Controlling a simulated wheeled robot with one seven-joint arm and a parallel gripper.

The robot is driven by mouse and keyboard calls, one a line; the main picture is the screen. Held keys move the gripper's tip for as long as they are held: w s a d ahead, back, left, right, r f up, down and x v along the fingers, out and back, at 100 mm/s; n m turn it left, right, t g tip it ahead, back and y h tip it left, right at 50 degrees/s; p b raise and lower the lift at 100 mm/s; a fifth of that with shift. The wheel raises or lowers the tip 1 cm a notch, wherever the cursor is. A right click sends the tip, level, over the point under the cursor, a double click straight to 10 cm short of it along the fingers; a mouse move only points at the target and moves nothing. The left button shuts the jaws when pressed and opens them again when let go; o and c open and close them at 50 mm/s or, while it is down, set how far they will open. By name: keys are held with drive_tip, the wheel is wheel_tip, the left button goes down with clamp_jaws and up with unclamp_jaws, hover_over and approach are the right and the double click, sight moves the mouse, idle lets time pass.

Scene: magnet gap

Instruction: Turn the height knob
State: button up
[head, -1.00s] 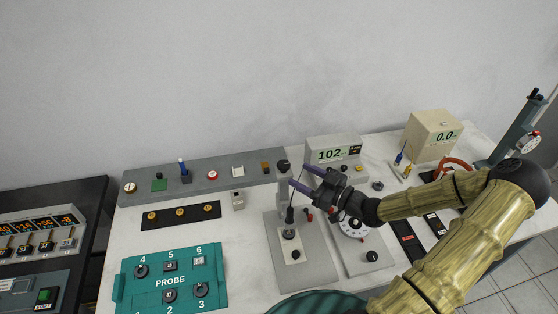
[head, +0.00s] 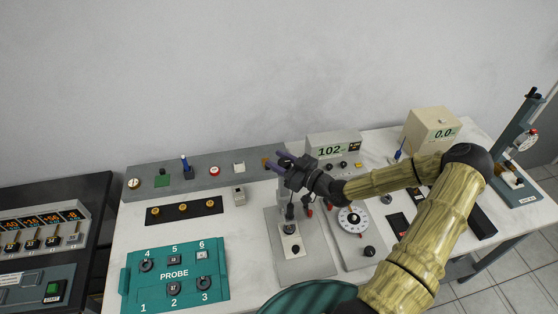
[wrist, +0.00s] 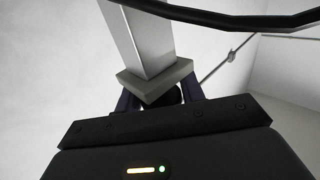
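A grey upright column (head: 282,190) stands at the back of a grey stand, and a black round knob sits at its top. In the head view my gripper (head: 281,161) is at the column's top and largely hides that knob. In the wrist view the column rises to a grey block (wrist: 155,75), with the dark knob (wrist: 166,97) partly showing below it. My gripper's purple fingers are apart, one on each side of the knob. Their tips are hidden behind the block, and I cannot tell whether they touch the knob.
A meter box reading 102 (head: 333,147) stands just right of my gripper. A white dial (head: 352,217) is beneath my forearm. A long grey strip with small controls (head: 225,177) runs along the back left. A teal PROBE panel (head: 174,274) lies at front left.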

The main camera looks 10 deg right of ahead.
drive_tip(key=c, duration=0.5)
drive_tip(key=shift+o, duration=0.2)
drive_tip(key=shift+m+t+h, duration=0.3)
drive_tip(key=shift+h, duration=0.1)
drive_tip(key=shift+m+t+h+b, duration=0.4)
drive_tip(key=shift+m+h, duration=0.1)
drive_tip(key=shift+w+d+m+t+h, duration=0.15)
drive_tip(key=shift+m+t+h, duration=0.25)
drive_tip(key=shift+h, duration=0.2)
drive_tip(key=o, duration=1)
drive_tip(key=shift+d, duration=0.1)
